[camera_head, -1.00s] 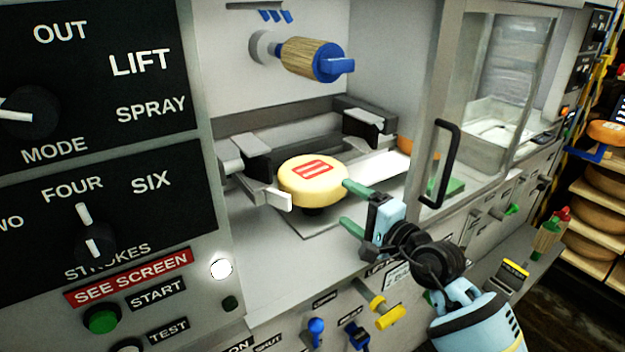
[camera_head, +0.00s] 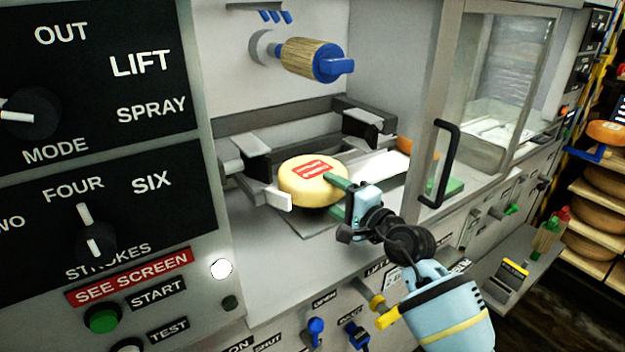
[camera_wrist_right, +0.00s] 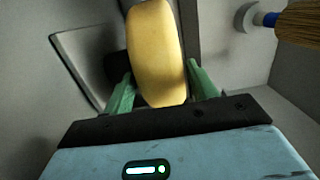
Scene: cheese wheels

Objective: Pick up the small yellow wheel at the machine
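The small yellow wheel (camera_head: 312,184) has a red mark on its top and sits in the machine on a dark support, beside the pale jaw pieces. In the right wrist view the wheel (camera_wrist_right: 158,55) shows edge-on between my fingers. My right gripper (camera_head: 337,192) is at the wheel's near right edge. In the wrist view, my right gripper's (camera_wrist_right: 160,88) two green fingers straddle the wheel with little room, and no firm grip shows. My left gripper is not in view.
A black door handle (camera_head: 447,163) and glass door stand just right of my right gripper. A wooden roller with a blue knob (camera_head: 317,59) juts out above the wheel. Dark clamp bars (camera_head: 290,130) lie behind it. Coloured knobs line the front panel below.

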